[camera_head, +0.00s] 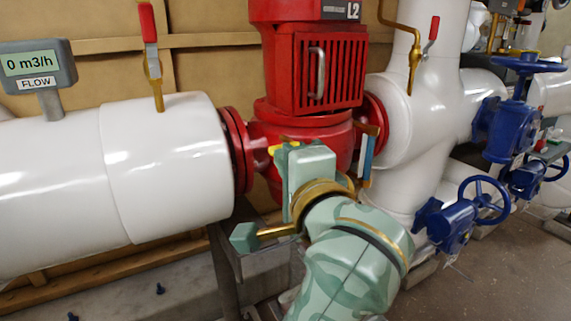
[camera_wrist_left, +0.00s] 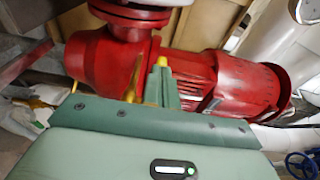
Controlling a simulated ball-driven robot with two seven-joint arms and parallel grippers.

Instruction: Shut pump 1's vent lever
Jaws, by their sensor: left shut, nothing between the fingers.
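The red pump (camera_head: 300,125) stands between white pipes; its motor carries a partly cut-off label ending in "L2". It lies sideways in the left wrist view (camera_wrist_left: 190,75). A slim blue-handled piece (camera_head: 367,158) hangs at the pump's right side, under a brass-coloured plate. I cannot tell whether it is the vent lever. My left gripper (camera_head: 284,148) is in front of the pump's lower body, pale green with yellow tips. Its shut, empty fingers also show in the left wrist view (camera_wrist_left: 162,66). Contact with the pump cannot be told. My right gripper does not show clearly.
A red-handled brass valve (camera_head: 149,50) stands upright on the left pipe, near a flow display (camera_head: 38,66) reading 0 m3/h. Another red-handled valve (camera_head: 431,35) is at right. Blue handwheels (camera_head: 484,200) sit at lower right. Bare floor (camera_head: 510,270) shows there.

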